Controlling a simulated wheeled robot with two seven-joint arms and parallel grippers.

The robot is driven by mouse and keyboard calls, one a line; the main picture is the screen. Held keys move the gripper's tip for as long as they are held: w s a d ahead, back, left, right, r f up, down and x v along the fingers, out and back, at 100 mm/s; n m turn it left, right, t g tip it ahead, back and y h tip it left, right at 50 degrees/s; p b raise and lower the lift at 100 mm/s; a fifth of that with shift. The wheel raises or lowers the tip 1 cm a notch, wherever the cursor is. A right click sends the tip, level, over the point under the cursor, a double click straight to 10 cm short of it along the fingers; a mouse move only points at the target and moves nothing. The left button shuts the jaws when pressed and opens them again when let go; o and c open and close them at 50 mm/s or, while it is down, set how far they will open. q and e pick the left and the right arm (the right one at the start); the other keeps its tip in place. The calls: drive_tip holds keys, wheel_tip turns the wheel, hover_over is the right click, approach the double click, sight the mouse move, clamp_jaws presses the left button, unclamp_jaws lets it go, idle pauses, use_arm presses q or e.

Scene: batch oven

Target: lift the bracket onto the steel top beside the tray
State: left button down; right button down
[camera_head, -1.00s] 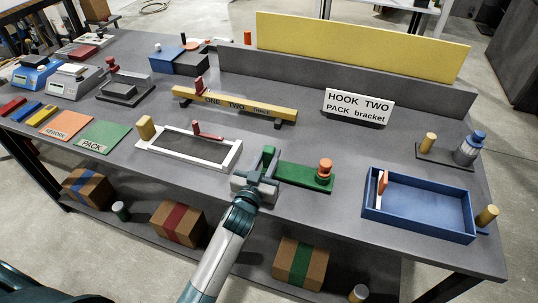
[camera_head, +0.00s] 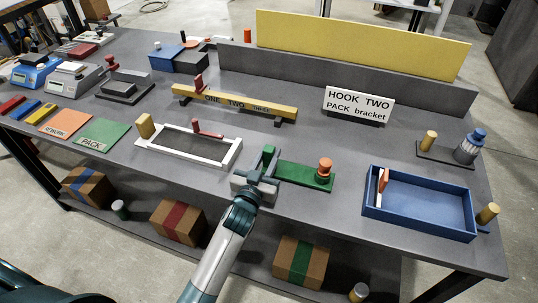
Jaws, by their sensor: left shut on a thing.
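My left gripper (camera_head: 262,176) reaches in from the bottom over the front middle of the bench. It is shut at a small grey piece (camera_head: 240,187), which seems to be the bracket; its shape is mostly hidden by the gripper. The piece is at the left end of a green fixture (camera_head: 298,174) with an orange knob (camera_head: 324,168). I cannot tell whether it is clear of the fixture. The blue tray (camera_head: 415,225) is to the right, with a white and orange piece inside. The grey steel top (camera_head: 335,145) lies around them. My right gripper is not in view.
A white-rimmed frame (camera_head: 187,162) lies left of the gripper. Behind are a yellow bar (camera_head: 235,106) on feet and a sign (camera_head: 358,106) reading HOOK TWO, PACK bracket. Bare top lies between the green fixture and the blue tray. Boxes stand on the shelf below.

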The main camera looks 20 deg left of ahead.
use_arm(q)
drive_tip(key=shift+f, duration=0.2)
drive_tip(key=c, duration=1.4)
unclamp_jaws()
drive_tip(key=shift+o, duration=0.2)
drive_tip(key=shift+f, duration=0.1)
drive_tip(key=shift+s, duration=0.1)
drive_tip(key=s+b, duration=0.5)
drive_tip(key=s, duration=1.2)
drive_tip(key=shift+s+a, duration=0.15)
drive_tip(key=shift+a, duration=0.15)
